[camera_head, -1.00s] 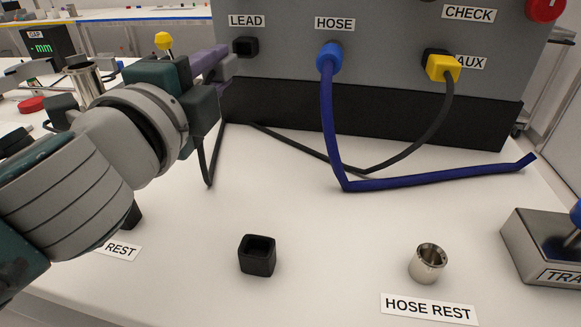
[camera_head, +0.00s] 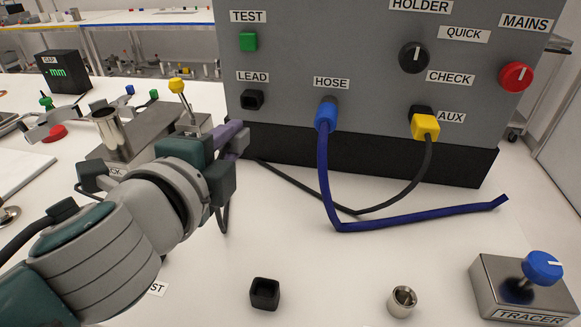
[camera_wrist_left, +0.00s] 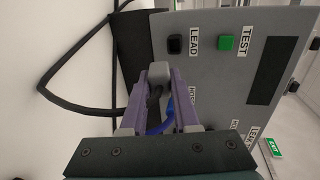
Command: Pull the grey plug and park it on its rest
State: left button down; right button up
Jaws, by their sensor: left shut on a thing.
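The grey plug (camera_wrist_left: 158,73) is between the purple fingers of my left gripper (camera_wrist_left: 160,100) in the left wrist view, its dark cable trailing. In the head view the left gripper (camera_head: 232,138) is shut on it, in front of the panel's lower left; the plug is mostly hidden there. The LEAD socket (camera_head: 252,99) is empty, above and right of the gripper. A label ending in "ST" (camera_head: 157,288) shows beside my left arm, which covers the rest of it; no holder shows there. An empty black square holder (camera_head: 265,293) stands farther right. My right gripper is not in view.
A blue hose plug (camera_head: 326,116) and a yellow plug (camera_head: 425,127) sit in the panel (camera_head: 300,60). The blue hose (camera_head: 420,219) lies across the bench. A metal cup (camera_head: 402,301) and TRACER box (camera_head: 522,290) stand right. Bare bench lies between.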

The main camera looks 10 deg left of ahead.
pick_arm(q)
jog(key=s+d+f+g+p, duration=0.1)
jog(key=s+d+g+p, duration=0.1)
jog(key=s+g+p, duration=0.2)
jog(key=s+d+f+g+p, duration=0.1)
jog(key=s+d+g+p, duration=0.1)
jog(key=s+g+p, duration=0.2)
jog(key=s+d+f+g+p, duration=0.1)
jog(key=s+d+g+p, duration=0.2)
jog(key=g+p, duration=0.3)
jog(key=shift+s+f+g+y+p, duration=0.3)
jog(key=shift+s+g+p, duration=0.1)
jog(key=shift+s+g, duration=0.3)
jog(key=shift+w+f+b, duration=0.1)
jog(key=shift+f+b, duration=0.6)
jog(key=shift+f+b, duration=1.3)
dwell(1.3)
jog(key=c, duration=0.6)
grip_release()
